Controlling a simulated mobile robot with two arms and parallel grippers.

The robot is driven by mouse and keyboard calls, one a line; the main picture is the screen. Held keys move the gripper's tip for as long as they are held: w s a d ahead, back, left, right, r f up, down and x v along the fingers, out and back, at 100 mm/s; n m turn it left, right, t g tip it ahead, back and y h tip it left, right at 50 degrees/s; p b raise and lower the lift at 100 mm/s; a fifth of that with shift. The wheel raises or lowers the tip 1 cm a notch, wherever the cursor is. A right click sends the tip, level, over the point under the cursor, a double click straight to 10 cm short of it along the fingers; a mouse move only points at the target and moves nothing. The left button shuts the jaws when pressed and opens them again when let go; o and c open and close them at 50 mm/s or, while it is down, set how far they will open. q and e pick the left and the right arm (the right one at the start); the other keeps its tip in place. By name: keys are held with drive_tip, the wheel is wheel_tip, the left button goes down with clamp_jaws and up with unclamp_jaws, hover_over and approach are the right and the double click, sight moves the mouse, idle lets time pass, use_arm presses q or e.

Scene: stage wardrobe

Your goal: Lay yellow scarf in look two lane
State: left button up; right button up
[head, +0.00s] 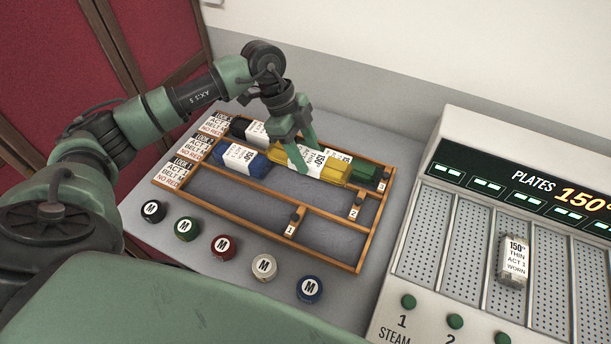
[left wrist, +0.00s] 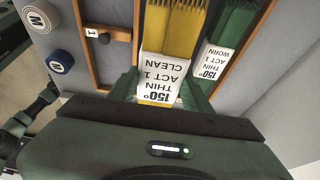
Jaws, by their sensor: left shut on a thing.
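The yellow scarf (head: 334,171) is a folded bundle with a white paper band, which reads THIN, ACT 1, CLEAN in the left wrist view (left wrist: 164,80). My left gripper (head: 297,165) is shut on it, near the band. The scarf shows over the wooden lane tray (head: 330,266), right of a blue bundle (head: 228,162) and in front of a green one (head: 366,169). I cannot tell if it touches the lane floor. The lane tag 2 (head: 355,211) stands at the right end of the middle lane. My right gripper is out of view.
A black bundle (head: 247,131) lies in the back lane. Several round M discs (head: 222,245) line the table's front. A plate machine (head: 470,226) with a grey banded bundle (head: 513,265) stands at right.

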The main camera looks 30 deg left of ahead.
use_arm(q)
wheel_tip(320, 180, down, 7)
drive_tip(key=shift+r+p, duration=0.2)
drive_tip(key=shift+p, duration=0.3)
wheel_tip(320, 180, down, 4)
drive_tip(key=shift+r+p, duration=0.25)
drive_tip(key=shift+p, duration=0.05)
drive_tip(key=shift+f, duration=0.2)
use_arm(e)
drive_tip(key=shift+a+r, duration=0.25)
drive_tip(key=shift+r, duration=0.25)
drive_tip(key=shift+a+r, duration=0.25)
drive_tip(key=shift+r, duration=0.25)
use_arm(q)
drive_tip(key=o, duration=1.1)
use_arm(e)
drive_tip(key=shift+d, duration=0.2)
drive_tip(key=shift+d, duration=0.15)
